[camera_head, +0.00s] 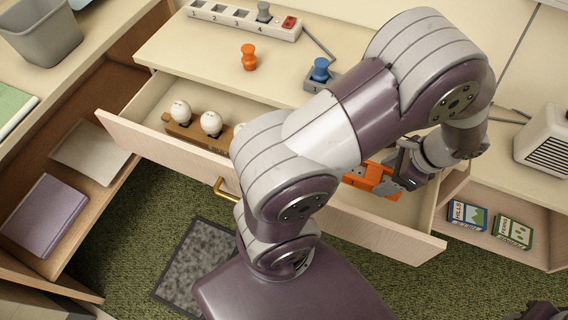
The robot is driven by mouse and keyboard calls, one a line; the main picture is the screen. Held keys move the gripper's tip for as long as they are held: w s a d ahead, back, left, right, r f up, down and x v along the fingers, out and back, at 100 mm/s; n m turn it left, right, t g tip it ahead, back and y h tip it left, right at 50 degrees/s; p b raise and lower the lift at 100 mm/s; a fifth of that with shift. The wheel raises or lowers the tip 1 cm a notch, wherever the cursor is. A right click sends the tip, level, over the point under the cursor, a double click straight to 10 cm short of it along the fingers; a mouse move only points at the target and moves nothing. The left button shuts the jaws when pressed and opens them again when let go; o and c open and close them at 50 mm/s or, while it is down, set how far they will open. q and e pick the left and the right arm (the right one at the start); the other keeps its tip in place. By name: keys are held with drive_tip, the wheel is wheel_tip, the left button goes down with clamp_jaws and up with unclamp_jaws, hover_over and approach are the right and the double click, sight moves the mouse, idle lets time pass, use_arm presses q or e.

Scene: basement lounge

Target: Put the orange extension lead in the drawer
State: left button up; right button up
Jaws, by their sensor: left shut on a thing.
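The drawer (165,153) under the cream worktop is pulled open, with a brass handle on its front. The orange extension lead (360,179) shows in the right part of the drawer opening, partly hidden by my arm. My left gripper (393,178) is shut on the lead's right end. I cannot tell whether the lead rests on the drawer floor or hangs just above it. Only a dark piece of my right arm shows at the bottom right corner, and its jaws cannot be made out.
A wooden rack (182,133) with white round-topped pieces lies in the drawer's left part. A white numbered strip (240,18), an orange peg (249,57) and a blue peg (320,70) stand on the worktop. A white heater-like box (545,140) is at the right.

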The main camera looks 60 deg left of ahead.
use_arm(q)
drive_tip(key=shift+s+f, duration=0.2)
drive_tip(key=shift+f, duration=0.3)
drive_tip(key=shift+s, duration=0.1)
wheel_tip(320, 180, down, 10)
drive_tip(key=shift+r+b, duration=0.15)
drive_tip(key=shift+b, duration=0.85)
use_arm(e)
wheel_tip(320, 180, down, 3)
drive_tip(key=shift+f, duration=0.1)
use_arm(q)
drive_tip(key=o, duration=1.4)
